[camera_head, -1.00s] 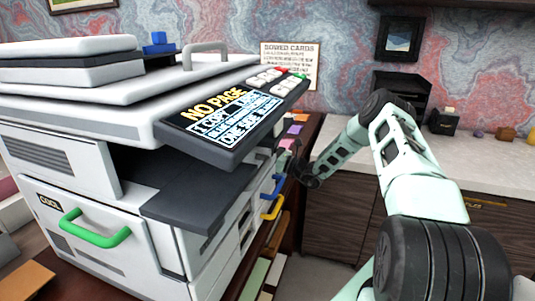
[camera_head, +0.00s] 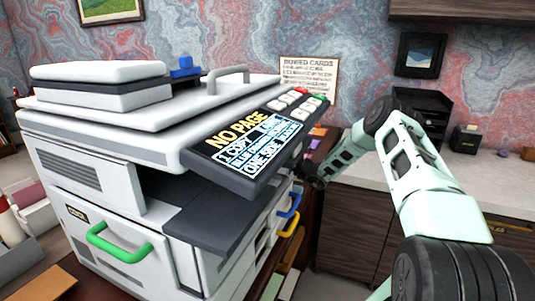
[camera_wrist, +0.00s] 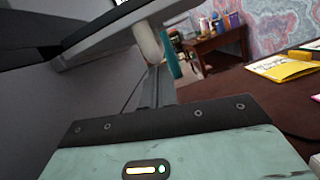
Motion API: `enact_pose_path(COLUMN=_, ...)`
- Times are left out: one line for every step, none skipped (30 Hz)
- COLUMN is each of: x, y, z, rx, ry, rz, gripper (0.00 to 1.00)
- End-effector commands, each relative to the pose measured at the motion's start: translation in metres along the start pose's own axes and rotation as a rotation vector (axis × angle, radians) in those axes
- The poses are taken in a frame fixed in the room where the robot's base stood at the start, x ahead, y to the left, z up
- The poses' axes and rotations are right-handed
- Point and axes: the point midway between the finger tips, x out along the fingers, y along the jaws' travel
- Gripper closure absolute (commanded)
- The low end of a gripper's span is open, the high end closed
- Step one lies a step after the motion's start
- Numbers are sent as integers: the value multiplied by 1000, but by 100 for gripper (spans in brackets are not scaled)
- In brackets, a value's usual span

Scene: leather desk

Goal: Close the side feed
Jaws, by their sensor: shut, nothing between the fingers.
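The white copier (camera_head: 110,190) stands on the desk at left, its screen (camera_head: 250,145) reading "NO PAGE". It has a green handle (camera_head: 120,243) in front and blue (camera_head: 289,205) and yellow (camera_head: 292,222) handles on its right side. I cannot clearly identify the side feed. My gripper (camera_head: 314,180) is by the copier's right side, partly hidden behind the panel. In the wrist view, its shut, empty fingers (camera_wrist: 158,85) point toward a teal, handle-like part (camera_wrist: 172,52) beside a pale rounded part (camera_wrist: 147,42). I cannot tell whether they touch.
A dark overhanging panel (camera_wrist: 110,28) is close above my gripper in the wrist view. A counter (camera_head: 470,180) with a black letter tray (camera_head: 425,115) stands behind my arm.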

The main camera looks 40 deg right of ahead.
Motion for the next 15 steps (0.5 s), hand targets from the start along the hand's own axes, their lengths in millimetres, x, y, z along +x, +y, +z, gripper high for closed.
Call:
enact_pose_path(x=0, y=0, z=0, rx=-4, ry=0, rz=1, gripper=100)
enact_pose_path(x=0, y=-1, z=0, rx=-8, ry=0, rz=2, gripper=100)
enact_pose_path(x=0, y=-1, z=1, rx=-15, ry=0, rz=3, gripper=100)
enact_pose_path(x=0, y=-2, z=1, rx=-21, ry=-1, rz=5, gripper=100)
enact_pose_path(x=0, y=-2, z=2, rx=-29, ry=-1, rz=7, gripper=100)
enact_pose_path(x=0, y=-3, z=3, rx=-38, ry=-1, rz=9, gripper=100)
enact_pose_path(x=1, y=-3, z=3, rx=-44, ry=-1, rz=10, gripper=100)
enact_pose_path(x=1, y=-3, z=4, rx=-49, ry=-1, rz=12, gripper=100)
enact_pose_path(x=1, y=-3, z=4, rx=-53, ry=-1, rz=13, gripper=100)
enact_pose_path(x=1, y=-3, z=5, rx=-57, ry=-1, rz=14, gripper=100)
enact_pose_path(x=1, y=-4, z=5, rx=-61, ry=-1, rz=15, gripper=100)
enact_pose_path(x=1, y=-4, z=6, rx=-67, ry=-1, rz=17, gripper=100)
enact_pose_path(x=1, y=-4, z=6, rx=-71, ry=-1, rz=18, gripper=100)
enact_pose_path(x=2, y=-4, z=6, rx=-76, ry=-1, rz=20, gripper=100)
enact_pose_path(x=2, y=-4, z=7, rx=-82, ry=-1, rz=22, gripper=100)
